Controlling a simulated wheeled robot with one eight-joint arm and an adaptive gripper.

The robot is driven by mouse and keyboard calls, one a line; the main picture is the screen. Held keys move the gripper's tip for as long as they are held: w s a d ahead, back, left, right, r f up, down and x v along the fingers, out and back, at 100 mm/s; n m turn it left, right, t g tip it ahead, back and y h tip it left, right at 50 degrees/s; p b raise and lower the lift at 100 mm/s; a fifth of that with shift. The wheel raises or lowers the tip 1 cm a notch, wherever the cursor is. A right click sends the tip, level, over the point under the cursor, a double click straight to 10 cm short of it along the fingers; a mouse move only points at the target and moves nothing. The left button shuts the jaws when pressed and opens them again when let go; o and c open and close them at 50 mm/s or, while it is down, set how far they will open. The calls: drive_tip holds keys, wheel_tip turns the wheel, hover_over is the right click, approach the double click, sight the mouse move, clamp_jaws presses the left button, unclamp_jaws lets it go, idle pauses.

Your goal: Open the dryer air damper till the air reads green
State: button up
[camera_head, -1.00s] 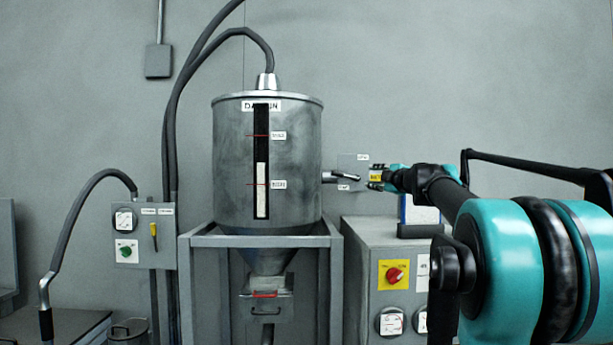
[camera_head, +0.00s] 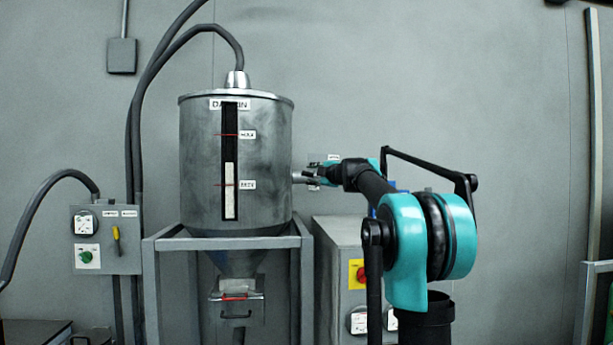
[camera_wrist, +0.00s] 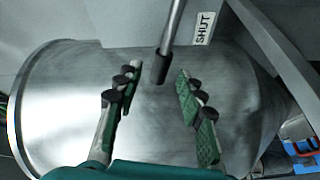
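The damper lever (camera_wrist: 170,42) is a thin metal rod with a dark grip at its end, seen in the wrist view. A label reading SHUT (camera_wrist: 204,27) is beside it. My gripper (camera_wrist: 159,70) is open, with one green-padded finger on each side of the grip and gaps on both sides. In the head view my gripper (camera_head: 318,174) is at the right side of the hopper and hides most of the lever. Two round gauges (camera_head: 358,321) are low on the grey cabinet, the right one partly behind my arm; their readings are too small to tell.
The steel hopper (camera_head: 200,150) stands close to my gripper on a grey frame (camera_head: 165,245). The grey cabinet (camera_head: 330,250) with a red knob on a yellow plate (camera_head: 357,274) is below my arm. A switch box (camera_head: 120,255) is at the left.

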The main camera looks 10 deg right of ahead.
sight(308, 174)
drive_tip(key=shift+x, duration=1.85)
clamp_jaws()
